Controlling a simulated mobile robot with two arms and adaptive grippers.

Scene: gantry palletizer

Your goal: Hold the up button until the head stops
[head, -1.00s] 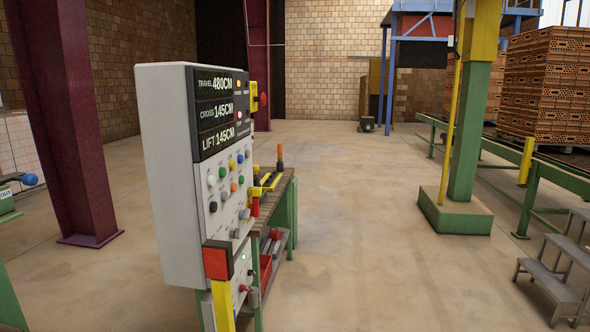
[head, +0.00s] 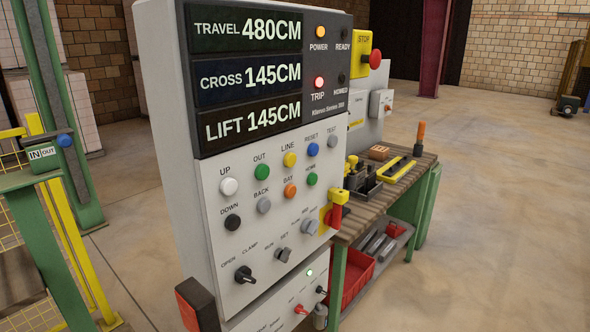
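The control panel (head: 205,262) stands close in front in the head view, a grey cabinet turned a little to the right. Its white UP button (head: 229,186) is at the left of the upper button row, above the black DOWN button (head: 233,222). The display (head: 248,76) reads TRAVEL 480CM, CROSS 145CM and LIFT 145CM. The POWER lamp (head: 320,32) glows orange and the TRIP lamp (head: 319,82) glows red. READY and HOMED look dark. Neither gripper shows, and nothing touches the UP button. The gantry's head is not in view.
A red STOP button (head: 375,59) on a yellow box sticks out at the panel's right. A workbench (head: 424,161) with tools and a red bin (head: 352,280) stands behind the panel. A green frame with yellow rails (head: 50,120) is at the left.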

